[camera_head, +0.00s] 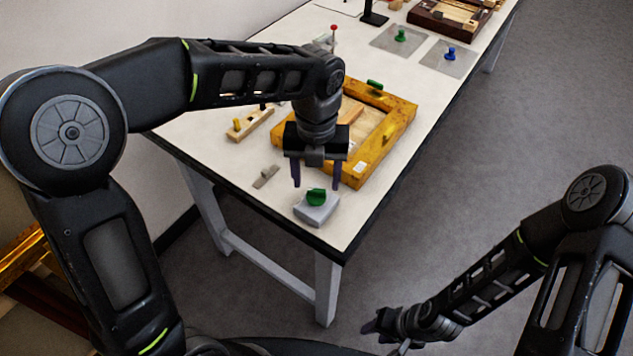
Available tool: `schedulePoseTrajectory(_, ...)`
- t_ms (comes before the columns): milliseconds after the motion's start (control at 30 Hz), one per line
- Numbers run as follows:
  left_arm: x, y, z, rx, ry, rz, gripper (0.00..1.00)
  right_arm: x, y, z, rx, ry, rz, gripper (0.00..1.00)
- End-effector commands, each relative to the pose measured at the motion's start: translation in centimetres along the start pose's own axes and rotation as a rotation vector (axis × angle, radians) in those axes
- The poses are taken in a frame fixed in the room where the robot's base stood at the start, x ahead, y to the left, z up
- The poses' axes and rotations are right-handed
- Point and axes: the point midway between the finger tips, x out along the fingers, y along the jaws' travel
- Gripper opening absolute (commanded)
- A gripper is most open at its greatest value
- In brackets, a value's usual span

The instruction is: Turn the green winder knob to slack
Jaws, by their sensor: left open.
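A green knob (316,197) sits on a small light grey block (313,213) near the table's front corner; it looks like the winder knob. My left gripper (316,180) points down with its two fingers apart, just above and behind this knob. Nothing shows between the fingers. I cannot tell whether the fingertips touch the knob. My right gripper (384,326) hangs low, off the table, over the floor; its fingers are too small and dark to tell whether they are open.
A yellow gilt frame (398,121) with another green piece (375,85) lies behind the gripper. A wooden strip (255,125) and small grey plate (266,176) lie left. Green (400,36) and blue (450,54) knobs stand on grey squares farther back. The table edge is close.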

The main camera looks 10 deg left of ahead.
Motion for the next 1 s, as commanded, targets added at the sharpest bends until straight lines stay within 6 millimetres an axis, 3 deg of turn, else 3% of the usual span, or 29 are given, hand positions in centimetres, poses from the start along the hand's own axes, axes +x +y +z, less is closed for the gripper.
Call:
schedulePoseTrajectory(200,2.4,0.0,0.0,0.001,0.000,0.000,0.58,-0.2,-0.1,0.0,0.001,-0.001,0.001,0.36)
schedulePoseTrajectory(500,2.7,0.0,0.0,0.000,-0.001,0.000,0.58,-0.2,-0.1,0.0,0.001,-0.001,0.001,0.36)
schedulePoseTrajectory(1000,2.6,0.0,0.0,0.000,-0.001,-0.001,0.18,-0.2,-0.1,0.0,0.001,-0.001,0.001,0.36)
